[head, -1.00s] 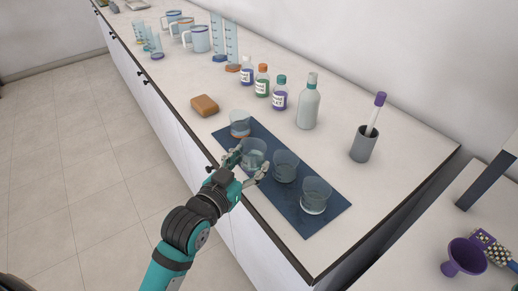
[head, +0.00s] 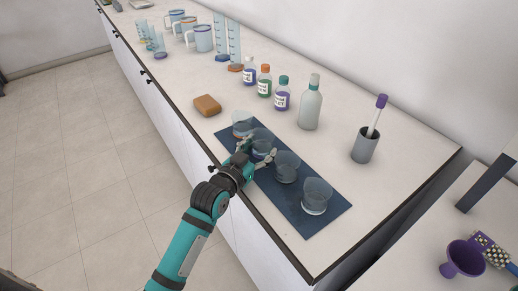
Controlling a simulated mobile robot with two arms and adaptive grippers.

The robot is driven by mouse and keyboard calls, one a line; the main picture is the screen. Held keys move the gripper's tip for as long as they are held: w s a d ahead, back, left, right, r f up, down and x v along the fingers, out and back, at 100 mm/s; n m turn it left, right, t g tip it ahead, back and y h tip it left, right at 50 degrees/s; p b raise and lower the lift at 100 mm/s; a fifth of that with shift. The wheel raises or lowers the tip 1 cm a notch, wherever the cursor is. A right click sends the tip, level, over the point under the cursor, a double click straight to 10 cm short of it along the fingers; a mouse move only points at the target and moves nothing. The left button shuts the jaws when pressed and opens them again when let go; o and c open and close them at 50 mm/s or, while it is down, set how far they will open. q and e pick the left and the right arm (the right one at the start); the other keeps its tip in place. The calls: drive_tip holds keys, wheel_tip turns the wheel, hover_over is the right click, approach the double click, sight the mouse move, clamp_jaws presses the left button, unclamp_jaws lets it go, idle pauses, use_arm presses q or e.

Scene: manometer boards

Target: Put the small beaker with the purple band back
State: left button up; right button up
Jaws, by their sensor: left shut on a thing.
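My left gripper (head: 257,152) is shut on a small clear beaker (head: 262,144), with one finger on each side of it. A purplish tint shows low on this beaker, but the fingers partly hide it. The beaker looks upright, over or on the dark blue mat (head: 305,226), second in a row from the far end. Whether its base touches the mat is hidden. Another clear beaker (head: 242,122) stands just beyond it. My right gripper is not in view.
Behind the mat stand small labelled bottles (head: 264,83), a pale bottle (head: 310,104) and a grey cup (head: 365,145) holding a purple-capped stick. Mugs (head: 203,39) and cylinders stand farther back. The bench's front edge is close.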

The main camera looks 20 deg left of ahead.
use_arm(q)
drive_tip(key=shift+f, duration=0.1)
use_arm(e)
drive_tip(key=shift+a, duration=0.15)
use_arm(q)
drive_tip(key=o, duration=1.2)
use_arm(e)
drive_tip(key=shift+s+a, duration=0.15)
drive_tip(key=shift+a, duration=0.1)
use_arm(q)
drive_tip(key=shift+r, duration=0.2)
drive_tip(key=v, duration=1)
drive_tip(key=shift+s+a+f+b, duration=0.1)
drive_tip(key=shift+s+f+b, duration=0.05)
drive_tip(key=shift+s+b, duration=0.2)
drive_tip(key=shift+s+a+r, duration=0.1)
drive_tip(key=shift+s+r, duration=0.1)
drive_tip(key=shift+s, duration=0.4)
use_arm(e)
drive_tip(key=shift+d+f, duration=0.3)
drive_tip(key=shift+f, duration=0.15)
